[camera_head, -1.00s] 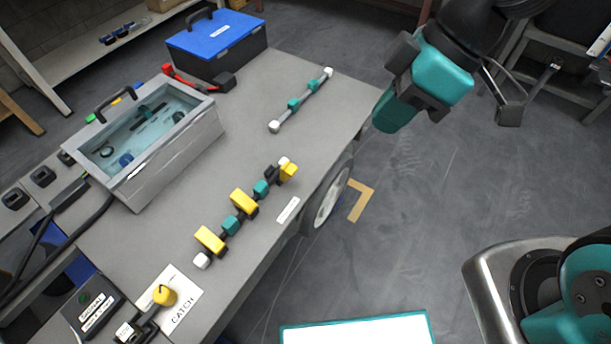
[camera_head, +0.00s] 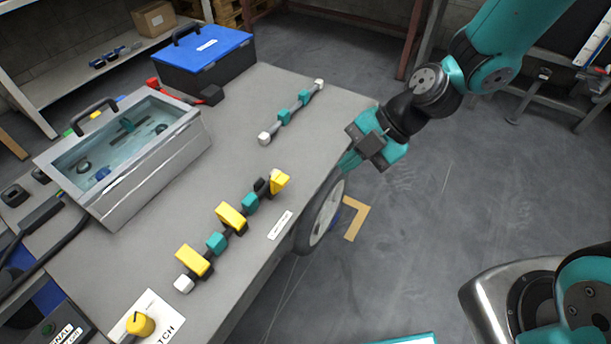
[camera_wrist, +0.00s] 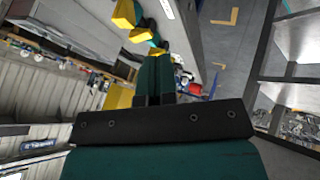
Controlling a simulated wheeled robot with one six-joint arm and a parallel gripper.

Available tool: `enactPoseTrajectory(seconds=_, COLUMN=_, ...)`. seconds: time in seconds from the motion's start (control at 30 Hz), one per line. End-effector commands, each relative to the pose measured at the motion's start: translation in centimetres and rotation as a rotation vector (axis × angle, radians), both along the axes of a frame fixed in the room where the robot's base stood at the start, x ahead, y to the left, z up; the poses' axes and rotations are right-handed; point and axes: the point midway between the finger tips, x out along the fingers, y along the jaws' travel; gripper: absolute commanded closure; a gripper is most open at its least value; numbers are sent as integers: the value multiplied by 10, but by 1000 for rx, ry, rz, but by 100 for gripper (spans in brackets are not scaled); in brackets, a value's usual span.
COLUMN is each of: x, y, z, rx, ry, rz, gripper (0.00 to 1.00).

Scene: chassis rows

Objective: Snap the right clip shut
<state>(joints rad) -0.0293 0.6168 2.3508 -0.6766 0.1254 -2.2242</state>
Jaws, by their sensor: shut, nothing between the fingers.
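The right clip (camera_head: 279,182) is yellow and stands tilted up at the far right end of a row near the table's front edge, beside a black holder. The middle clip (camera_head: 231,216) and left clip (camera_head: 194,261) are yellow and lie flatter over the same rod. Teal blocks sit between the clips. My gripper (camera_head: 347,163) is shut and empty, to the right of the right clip and apart from it, by the table's right edge. In the wrist view its teal fingers (camera_wrist: 153,66) are together, with yellow clips beyond the tips; which clip is which is unclear there.
A second rod with teal blocks (camera_head: 285,117) lies farther back on the table. A grey tub of water (camera_head: 155,181), a blue-lidded box (camera_head: 204,66) and a yellow knob (camera_head: 140,323) also stand there. The grey tabletop between the two rods is clear.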

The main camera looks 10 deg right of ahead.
Motion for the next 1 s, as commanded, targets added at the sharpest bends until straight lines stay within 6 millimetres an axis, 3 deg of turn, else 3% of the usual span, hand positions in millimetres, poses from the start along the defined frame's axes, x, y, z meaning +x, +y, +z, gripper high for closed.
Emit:
enactPoseTrajectory(seconds=0.17, x=-1, y=11, z=-15, rx=-1, ry=4, rz=3, gripper=100)
enactPoseTrajectory(seconds=0.57, x=-3, y=63, z=-80, rx=-1, ry=4, rz=4, gripper=100)
enactPoseTrajectory(seconds=0.73, x=15, y=83, z=-74, rx=0, ry=-1, rz=4, gripper=100)
enactPoseTrajectory(seconds=1.0, x=23, y=94, z=-74, rx=-1, ry=1, rz=1, gripper=100)
